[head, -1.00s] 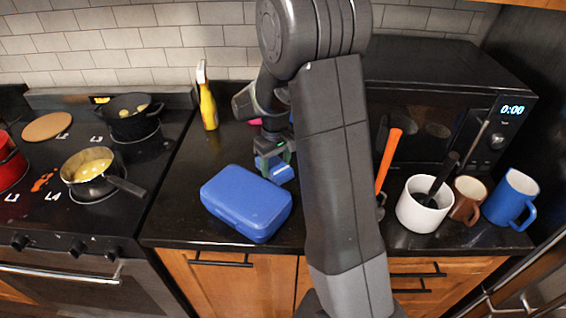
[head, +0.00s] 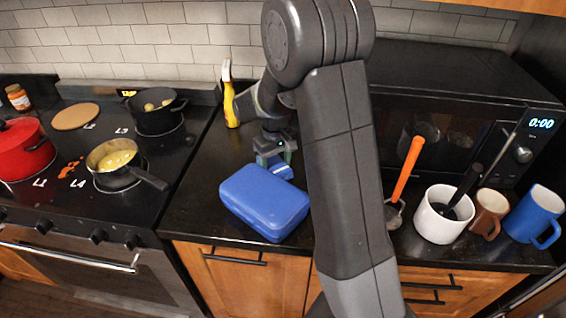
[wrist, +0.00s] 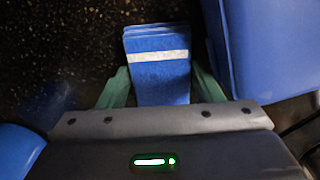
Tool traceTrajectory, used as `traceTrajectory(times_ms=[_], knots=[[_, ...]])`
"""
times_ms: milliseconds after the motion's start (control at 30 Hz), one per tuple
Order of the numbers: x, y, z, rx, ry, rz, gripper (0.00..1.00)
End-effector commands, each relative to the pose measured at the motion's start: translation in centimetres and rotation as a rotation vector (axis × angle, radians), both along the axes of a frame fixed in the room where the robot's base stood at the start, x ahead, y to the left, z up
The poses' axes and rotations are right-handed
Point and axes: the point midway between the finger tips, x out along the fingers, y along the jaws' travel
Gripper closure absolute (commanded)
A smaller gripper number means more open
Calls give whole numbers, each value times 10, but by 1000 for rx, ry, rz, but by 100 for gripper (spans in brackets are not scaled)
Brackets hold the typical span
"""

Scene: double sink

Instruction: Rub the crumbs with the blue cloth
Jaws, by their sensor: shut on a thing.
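The blue cloth (wrist: 160,80), folded with a white stripe, sits between the green fingers of my gripper (wrist: 160,88), which is shut on it. In the head view my gripper (head: 274,160) is low over the dark counter, just behind the blue box, and a bit of the cloth (head: 281,171) shows below it. I cannot tell if the cloth touches the counter. Pale specks (wrist: 70,50) show on the dark surface left of the cloth in the wrist view; I cannot tell whether they are crumbs or stone grain. An orange-red spill (head: 71,169) lies on the stove.
The blue box (head: 265,202) is close beside the gripper. A yellow spray bottle (head: 231,102) stands behind. A pan (head: 116,160) and red pot (head: 24,150) are on the stove. A white crock (head: 441,220) and two mugs stand right, before the microwave.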

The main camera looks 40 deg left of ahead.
Motion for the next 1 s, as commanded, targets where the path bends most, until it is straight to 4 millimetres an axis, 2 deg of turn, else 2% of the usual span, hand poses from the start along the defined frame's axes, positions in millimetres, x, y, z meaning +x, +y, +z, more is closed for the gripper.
traceTrajectory(times_ms=[333, 633, 833, 1000], knots=[[-9, 14, 0, -2, 2, 1, 59], [-20, 35, 2, -2, 1, 2, 59], [-20, 35, -1, -1, 0, 0, 59], [-16, 28, -2, -3, 1, -2, 59]])
